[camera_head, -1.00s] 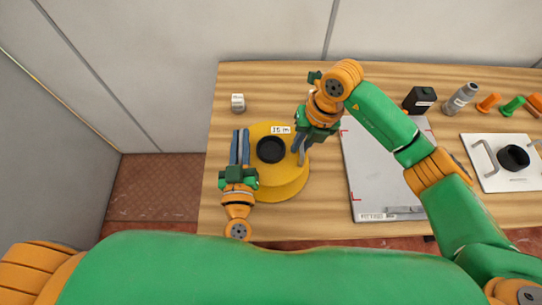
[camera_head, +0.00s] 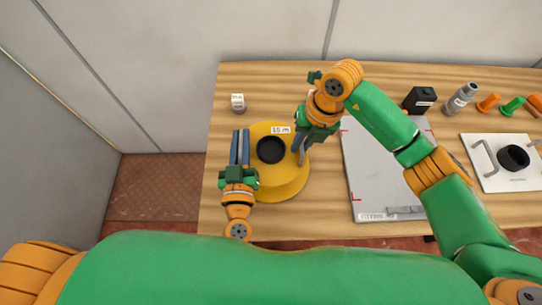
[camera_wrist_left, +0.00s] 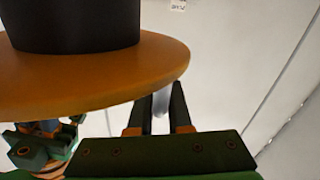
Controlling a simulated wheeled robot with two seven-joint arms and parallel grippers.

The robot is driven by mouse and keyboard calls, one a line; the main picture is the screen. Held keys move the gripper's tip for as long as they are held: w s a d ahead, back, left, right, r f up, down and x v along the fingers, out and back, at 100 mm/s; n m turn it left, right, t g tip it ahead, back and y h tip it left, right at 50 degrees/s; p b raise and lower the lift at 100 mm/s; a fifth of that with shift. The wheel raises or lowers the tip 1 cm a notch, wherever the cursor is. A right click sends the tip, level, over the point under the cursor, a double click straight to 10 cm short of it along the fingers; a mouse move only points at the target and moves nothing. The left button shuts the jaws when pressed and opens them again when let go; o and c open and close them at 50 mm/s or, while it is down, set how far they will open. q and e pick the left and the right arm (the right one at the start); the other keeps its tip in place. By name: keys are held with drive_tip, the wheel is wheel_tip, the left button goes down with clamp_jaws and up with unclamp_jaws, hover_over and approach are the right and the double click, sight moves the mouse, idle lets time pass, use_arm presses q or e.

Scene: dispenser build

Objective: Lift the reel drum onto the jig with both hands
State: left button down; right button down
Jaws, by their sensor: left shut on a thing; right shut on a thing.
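The reel drum (camera_head: 283,184) is yellow, with a black hub (camera_head: 271,150) and a small white label on top. It is over the left part of the table; I cannot tell whether it touches the wood. My left gripper (camera_head: 240,140) is shut at its left edge. My right gripper (camera_head: 299,150) is shut at its right edge, by a grey piece. In the left wrist view, the drum's orange-yellow flange (camera_wrist_left: 95,75) is beside my left fingers (camera_wrist_left: 160,112), with a grey piece between them.
A white board (camera_head: 502,182) with two grey handles and a black cylinder (camera_head: 513,157) is at the right. A black box (camera_head: 419,100), a grey bottle (camera_head: 461,98) and coloured pegs (camera_head: 511,106) stand at the back. My right arm crosses above the plate.

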use_arm(q)
drive_tip(key=shift+r, duration=0.15)
use_arm(e)
drive_tip(key=shift+r, duration=0.15)
